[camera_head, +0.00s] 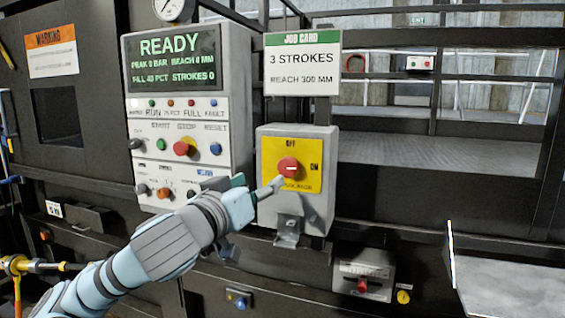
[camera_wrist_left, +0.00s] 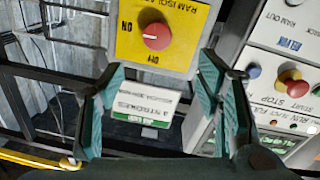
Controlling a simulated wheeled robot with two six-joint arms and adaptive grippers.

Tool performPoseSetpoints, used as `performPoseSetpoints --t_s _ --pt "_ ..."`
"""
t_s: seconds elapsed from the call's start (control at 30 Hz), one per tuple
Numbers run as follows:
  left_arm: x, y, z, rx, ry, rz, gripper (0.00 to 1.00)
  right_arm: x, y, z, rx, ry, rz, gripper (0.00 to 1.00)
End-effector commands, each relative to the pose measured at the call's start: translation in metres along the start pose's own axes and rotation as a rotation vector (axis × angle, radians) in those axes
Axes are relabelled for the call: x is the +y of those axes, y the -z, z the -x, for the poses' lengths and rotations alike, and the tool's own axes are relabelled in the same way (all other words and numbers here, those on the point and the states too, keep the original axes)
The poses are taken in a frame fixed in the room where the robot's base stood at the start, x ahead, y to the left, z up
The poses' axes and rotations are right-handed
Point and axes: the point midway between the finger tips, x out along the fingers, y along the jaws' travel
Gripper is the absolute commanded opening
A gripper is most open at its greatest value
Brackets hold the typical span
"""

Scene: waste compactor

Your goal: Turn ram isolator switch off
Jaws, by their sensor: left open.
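The ram isolator switch is a red round knob (camera_head: 289,168) on a yellow plate (camera_head: 311,184), on a grey box (camera_head: 318,215). The plate reads OFF at the top and ON at the right. The knob's white mark lies level, in line with ON. In the left wrist view the knob (camera_wrist_left: 155,37) appears inverted, with ON at left and OFF below. My left gripper (camera_head: 258,188) is open and empty, just left of and below the knob. In the left wrist view its fingers (camera_wrist_left: 160,80) are spread wide, with the knob beyond them, apart from both. My right gripper is out of view.
A control panel (camera_head: 222,107) with a READY display and several buttons stands left of the switch box. A job card (camera_head: 302,103) hangs above the box. A metal bracket (camera_head: 288,229) juts out below the plate. A small box with a red knob (camera_head: 362,286) is lower right.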

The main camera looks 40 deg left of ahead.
Motion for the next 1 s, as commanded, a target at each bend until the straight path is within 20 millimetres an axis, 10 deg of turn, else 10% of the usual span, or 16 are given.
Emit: performPoseSetpoints --t_s 0.5,0.83,1.0 --pt "0.002 0.002 -0.115 -0.003 -0.006 -0.004 0.59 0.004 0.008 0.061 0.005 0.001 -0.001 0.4" --pt "0.002 0.0 -0.123 -0.002 -0.007 -0.009 0.59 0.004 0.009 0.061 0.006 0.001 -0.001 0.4" --pt "0.002 0.0 -0.123 -0.002 -0.007 -0.008 0.35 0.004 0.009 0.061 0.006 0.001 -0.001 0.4"
